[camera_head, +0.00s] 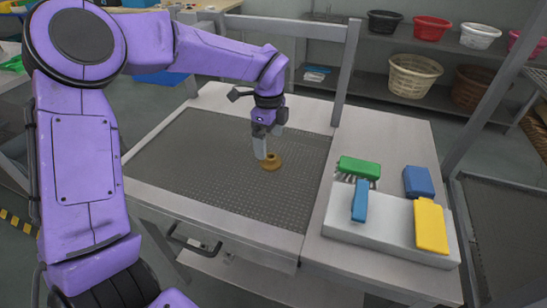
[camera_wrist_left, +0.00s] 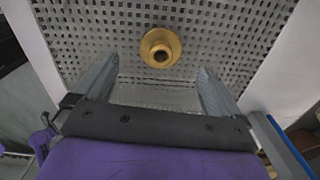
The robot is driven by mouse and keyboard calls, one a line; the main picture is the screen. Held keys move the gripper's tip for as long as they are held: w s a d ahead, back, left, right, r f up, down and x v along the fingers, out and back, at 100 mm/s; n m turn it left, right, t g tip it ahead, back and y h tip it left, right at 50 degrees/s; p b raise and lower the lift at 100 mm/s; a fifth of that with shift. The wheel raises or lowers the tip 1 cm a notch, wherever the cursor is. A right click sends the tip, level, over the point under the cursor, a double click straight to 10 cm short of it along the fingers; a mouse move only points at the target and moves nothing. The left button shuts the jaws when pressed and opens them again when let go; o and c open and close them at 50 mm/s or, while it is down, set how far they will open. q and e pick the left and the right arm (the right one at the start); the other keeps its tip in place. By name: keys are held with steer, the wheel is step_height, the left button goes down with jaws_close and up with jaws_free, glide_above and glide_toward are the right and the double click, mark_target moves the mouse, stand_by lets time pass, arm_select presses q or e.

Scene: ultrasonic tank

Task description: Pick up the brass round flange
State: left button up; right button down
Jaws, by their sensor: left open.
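The brass round flange (camera_head: 271,162) lies on the perforated mesh of the tank table in the head view. In the left wrist view the flange (camera_wrist_left: 160,47) shows its round rim and central hole, beyond the fingertips and roughly centred between them. My left gripper (camera_head: 261,150) points down just beside the flange in the head view. In the left wrist view my left gripper (camera_wrist_left: 158,75) is open, with nothing between its fingers. My right gripper is in neither view.
Metal posts (camera_head: 347,70) rise behind the mesh (camera_head: 200,150). Most of the mesh is bare.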

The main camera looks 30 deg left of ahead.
mark_target(271, 156)
arm_select(q)
step_height(271, 156, down, 6)
steer(key=shift+w+d+f+p, duration=0.1)
steer(key=shift+w+f+p, duration=0.05)
steer(key=shift+p, duration=0.45)
